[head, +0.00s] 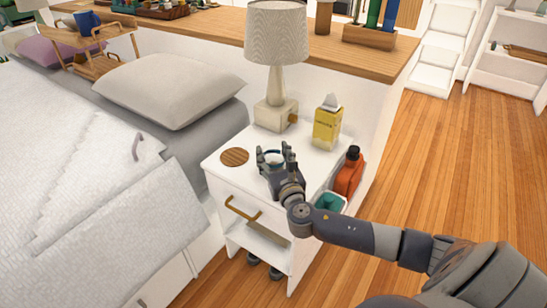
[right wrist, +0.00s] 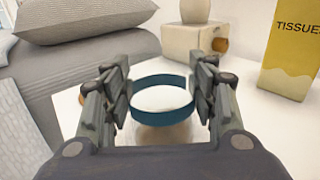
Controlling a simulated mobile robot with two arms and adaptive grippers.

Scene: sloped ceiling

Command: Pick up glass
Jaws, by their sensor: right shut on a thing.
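The glass (right wrist: 163,117) has a dark blue band and a pale inside, and it stands between my right gripper's fingers in the right wrist view. In the head view only a small part of the glass (head: 272,158) shows; the fingers hide most of it. My right gripper (head: 275,154) is over the white nightstand (head: 222,181), shut on the glass with one finger on each side. I cannot tell whether the glass's base touches the nightstand top. The right gripper also shows in the right wrist view (right wrist: 161,90). My left gripper is in neither view.
A table lamp (head: 276,85) and a yellow tissue box (head: 327,128) stand behind the glass. A round wooden coaster (head: 234,157) lies to its left. The bed (head: 80,190) is left.

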